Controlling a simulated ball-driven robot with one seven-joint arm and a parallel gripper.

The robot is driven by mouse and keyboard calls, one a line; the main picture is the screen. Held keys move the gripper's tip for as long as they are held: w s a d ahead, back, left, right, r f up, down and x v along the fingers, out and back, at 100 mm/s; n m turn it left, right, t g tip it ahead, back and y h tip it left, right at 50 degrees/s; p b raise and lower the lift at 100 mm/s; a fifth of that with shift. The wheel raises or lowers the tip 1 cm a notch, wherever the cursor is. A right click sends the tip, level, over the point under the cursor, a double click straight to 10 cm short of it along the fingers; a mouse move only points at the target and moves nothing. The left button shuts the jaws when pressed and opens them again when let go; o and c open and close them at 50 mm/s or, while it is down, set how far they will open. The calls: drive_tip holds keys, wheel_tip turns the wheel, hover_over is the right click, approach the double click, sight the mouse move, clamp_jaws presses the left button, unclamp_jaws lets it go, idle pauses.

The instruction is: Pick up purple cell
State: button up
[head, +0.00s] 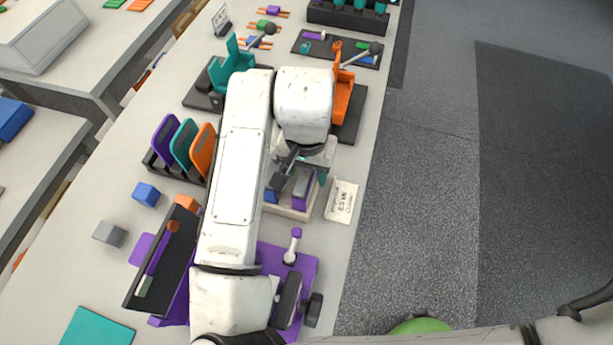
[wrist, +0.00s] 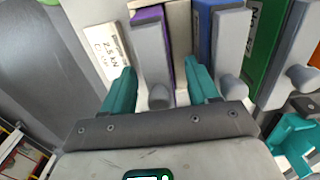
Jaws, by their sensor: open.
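The purple cell (head: 299,201) stands in a pale holder (head: 291,214) on the bench, partly hidden by my arm. In the wrist view the purple cell (wrist: 148,13) shows a grey face with a rounded knob. My gripper (wrist: 163,88) is open, with one teal finger on each side of the grey part. I cannot tell whether the fingers touch it. In the head view only part of a teal finger shows beside the cell.
A blue cell (wrist: 204,30) and a green cell (wrist: 265,50) stand right of the purple one in the wrist view. A printed card (head: 341,201) lies right of the holder. A purple fixture (head: 300,262) is nearer, and an orange fixture (head: 343,98) farther back.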

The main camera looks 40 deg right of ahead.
drive_tip(key=shift+f, duration=0.7)
drive_tip(key=shift+c, duration=0.4)
clamp_jaws()
drive_tip(key=shift+r, duration=0.1)
